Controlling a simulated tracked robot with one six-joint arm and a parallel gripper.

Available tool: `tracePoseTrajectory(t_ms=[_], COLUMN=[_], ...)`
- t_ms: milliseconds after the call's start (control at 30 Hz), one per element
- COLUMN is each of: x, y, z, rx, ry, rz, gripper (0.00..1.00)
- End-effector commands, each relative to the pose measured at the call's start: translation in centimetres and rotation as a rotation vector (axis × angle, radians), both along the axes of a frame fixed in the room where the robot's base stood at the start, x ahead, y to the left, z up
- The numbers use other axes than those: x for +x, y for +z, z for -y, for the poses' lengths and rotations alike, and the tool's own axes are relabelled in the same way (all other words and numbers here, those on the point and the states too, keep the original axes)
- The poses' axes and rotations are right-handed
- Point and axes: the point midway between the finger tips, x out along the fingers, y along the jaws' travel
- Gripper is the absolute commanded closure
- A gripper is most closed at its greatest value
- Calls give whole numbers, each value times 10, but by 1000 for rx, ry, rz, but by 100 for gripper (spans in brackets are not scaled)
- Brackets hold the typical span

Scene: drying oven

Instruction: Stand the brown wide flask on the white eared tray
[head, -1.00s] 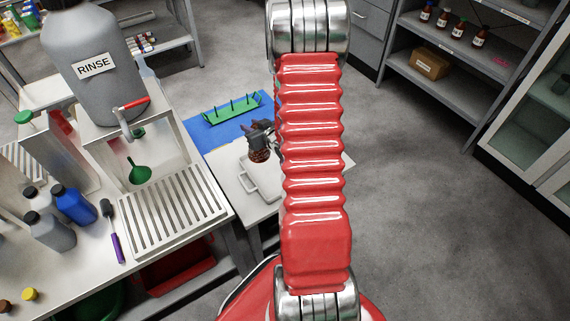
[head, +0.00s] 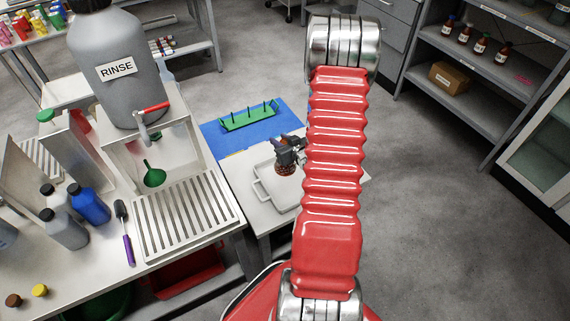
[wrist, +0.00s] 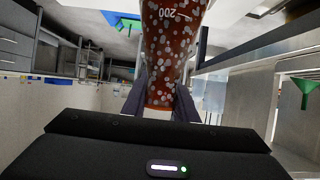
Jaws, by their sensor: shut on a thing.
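The brown wide flask (wrist: 170,50) is held between the fingers of my gripper (wrist: 160,100) in the wrist view, with white marks and the number 200 on its wall. In the head view the flask (head: 285,168) shows below my gripper (head: 290,150), over the white eared tray (head: 263,191). The tray lies on the white side table, and my arm hides its right part. I cannot tell whether the flask's base touches the tray.
A blue mat (head: 228,134) with a green pegged rack (head: 248,117) lies behind the tray. At left stands a bench with a slatted drain rack (head: 187,217), a grey RINSE bottle (head: 118,65), a green funnel (head: 153,175) and a blue bottle (head: 90,205). Shelves stand at right.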

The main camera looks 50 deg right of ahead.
Motion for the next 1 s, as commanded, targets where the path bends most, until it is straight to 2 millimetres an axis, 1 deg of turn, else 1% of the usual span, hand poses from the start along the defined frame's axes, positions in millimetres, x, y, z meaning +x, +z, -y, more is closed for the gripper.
tracePoseTrajectory(t_ms=[200, 400, 500, 867, 1000], x=[0, 0, 0, 0, 0], y=[-24, -41, -45, -46, -52], z=[0, 0, 1, 1, 1], rx=[2, -1, -1, -1, -1], ry=[-2, -1, -1, -2, -2], rz=[-1, 1, 1, 2, 2], gripper=[100, 100, 100, 100, 100])
